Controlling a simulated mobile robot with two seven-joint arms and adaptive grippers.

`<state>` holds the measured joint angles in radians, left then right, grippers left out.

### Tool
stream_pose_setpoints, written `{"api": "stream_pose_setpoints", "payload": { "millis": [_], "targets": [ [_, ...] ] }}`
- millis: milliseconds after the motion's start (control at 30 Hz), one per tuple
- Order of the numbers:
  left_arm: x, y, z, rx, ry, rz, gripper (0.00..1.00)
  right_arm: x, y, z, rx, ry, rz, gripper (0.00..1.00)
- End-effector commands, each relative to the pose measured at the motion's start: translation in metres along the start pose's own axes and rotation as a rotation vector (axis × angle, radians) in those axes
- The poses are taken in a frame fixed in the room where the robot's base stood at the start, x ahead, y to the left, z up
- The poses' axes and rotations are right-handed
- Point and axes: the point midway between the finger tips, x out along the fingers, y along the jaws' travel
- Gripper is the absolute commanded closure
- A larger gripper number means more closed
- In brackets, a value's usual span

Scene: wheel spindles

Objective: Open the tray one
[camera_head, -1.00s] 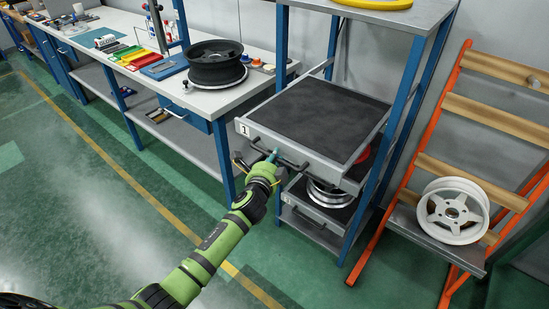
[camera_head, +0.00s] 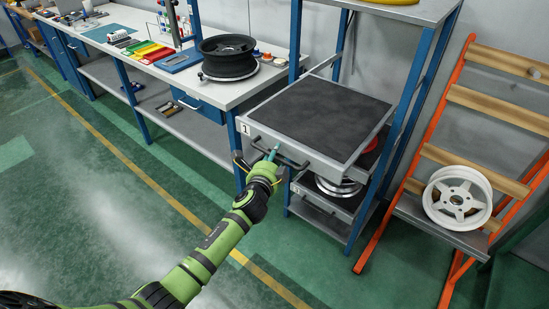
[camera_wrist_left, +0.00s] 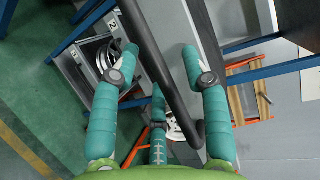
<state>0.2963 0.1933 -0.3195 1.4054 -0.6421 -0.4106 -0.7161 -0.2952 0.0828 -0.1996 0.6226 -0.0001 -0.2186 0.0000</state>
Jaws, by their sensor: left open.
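Tray one (camera_head: 330,122) is a grey tray with a dark mat and a "1" label. It sticks out of the front of the blue-post shelf. Its dark bar handle (camera_head: 296,164) runs along the front. My left gripper (camera_head: 272,154) is at the left part of this handle. In the left wrist view the handle (camera_wrist_left: 160,62) passes between the spread teal fingers of my left gripper (camera_wrist_left: 160,50). The fingers are open around the bar, and I cannot tell whether they touch it. My right gripper is not in view.
Below is a lower tray (camera_head: 322,214) with a metal wheel part, labelled 2 in the wrist view. A workbench (camera_head: 235,93) with a black rim (camera_head: 228,65) stands left. An orange rack (camera_head: 384,225) with a white rim (camera_head: 457,205) stands right. Green floor in front is free.

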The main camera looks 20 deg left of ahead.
Motion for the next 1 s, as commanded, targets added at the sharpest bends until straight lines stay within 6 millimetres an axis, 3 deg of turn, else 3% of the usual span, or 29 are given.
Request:
{"api": "stream_pose_setpoints", "payload": {
  "millis": [367, 800, 1000],
  "targets": [
    [-0.012, 0.001, 0.0, 0.0, 0.0, 0.0, 0.54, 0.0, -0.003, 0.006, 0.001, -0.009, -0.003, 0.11],
    [-0.092, 0.001, 0.0, 0.0, 0.001, 0.001, 0.54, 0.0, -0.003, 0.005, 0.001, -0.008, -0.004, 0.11],
    [-0.115, 0.0, 0.0, 0.001, 0.0, 0.001, 0.54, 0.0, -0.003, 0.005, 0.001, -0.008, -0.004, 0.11]
  ]
}}
